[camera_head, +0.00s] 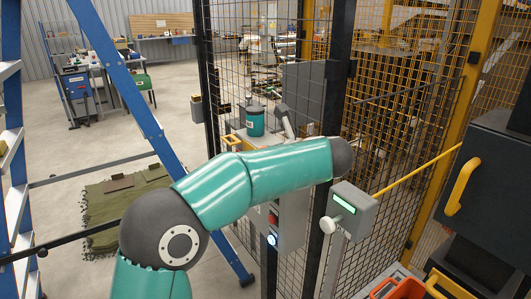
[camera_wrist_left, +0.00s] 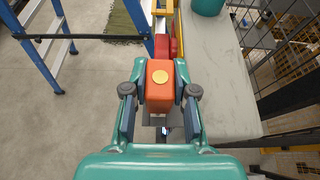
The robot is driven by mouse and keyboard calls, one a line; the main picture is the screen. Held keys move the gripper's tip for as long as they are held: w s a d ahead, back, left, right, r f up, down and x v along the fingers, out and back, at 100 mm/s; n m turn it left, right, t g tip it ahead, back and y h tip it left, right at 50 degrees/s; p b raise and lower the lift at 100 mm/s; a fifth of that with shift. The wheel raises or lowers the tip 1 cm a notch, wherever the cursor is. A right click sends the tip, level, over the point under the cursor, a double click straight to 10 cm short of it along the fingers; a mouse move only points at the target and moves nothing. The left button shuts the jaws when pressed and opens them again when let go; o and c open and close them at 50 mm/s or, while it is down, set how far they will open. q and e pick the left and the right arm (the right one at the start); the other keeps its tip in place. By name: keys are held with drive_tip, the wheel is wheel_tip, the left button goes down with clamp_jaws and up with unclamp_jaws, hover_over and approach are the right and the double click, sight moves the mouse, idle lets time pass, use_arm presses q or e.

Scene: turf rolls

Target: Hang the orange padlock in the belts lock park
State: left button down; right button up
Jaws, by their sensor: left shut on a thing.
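In the left wrist view my left gripper (camera_wrist_left: 160,91) is shut on the orange padlock (camera_wrist_left: 160,97), with a finger on each side. The padlock has a round yellow disc on its face. Just beyond it are red parts (camera_wrist_left: 162,47) and a yellow frame (camera_wrist_left: 178,30), perhaps the lock park; I cannot tell whether the padlock touches them. In the head view a small yellow frame (camera_head: 232,142) shows behind my teal left arm. My left gripper and the padlock are hidden there behind the arm. My right gripper is in neither view.
A pale grey surface (camera_wrist_left: 212,80) lies right of the padlock, with a teal canister (camera_head: 255,121) at its far end. Dark mesh fencing (camera_head: 240,70) and a grey post box (camera_head: 349,210) stand close to my arm. A blue ladder (camera_head: 120,75) stands left.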

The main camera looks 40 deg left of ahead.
use_arm(q)
drive_tip(key=shift+f, duration=0.25)
drive_tip(key=c, duration=0.8)
unclamp_jaws()
drive_tip(key=shift+c, duration=0.2)
drive_tip(key=v, duration=1.2)
drive_tip(key=shift+f, duration=0.1)
